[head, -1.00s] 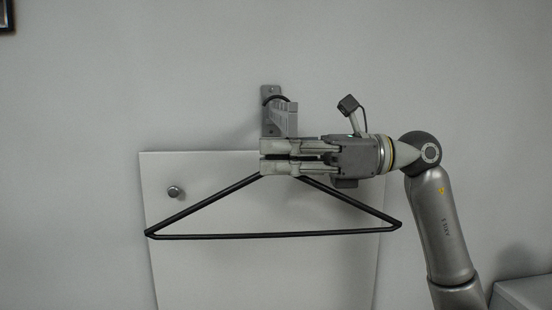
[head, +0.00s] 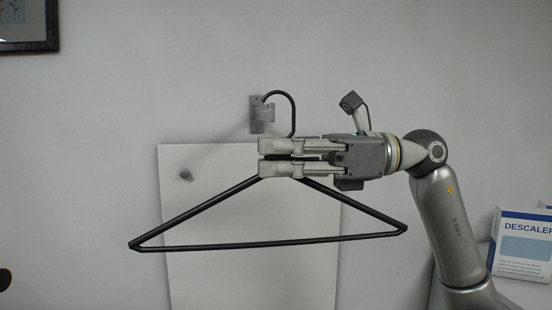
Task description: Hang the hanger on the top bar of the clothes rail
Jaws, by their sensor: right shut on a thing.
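A black triangular hanger (head: 270,243) is in the middle of the head view, its long bar low and nearly level. My right gripper (head: 262,158) comes in from the right and is shut on the hanger near its top, below the hook. The gripper hides the hanger's neck. The curved hook (head: 293,103) rises above the gripper and opens to the left. Its tip is in line with a grey wall bracket; I cannot tell whether they touch. My left gripper is out of view.
The grey bracket (head: 256,115) is on the wall behind the hook. A descaler box (head: 522,245) stands at the right, and a picture frame (head: 29,46) hangs upper left.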

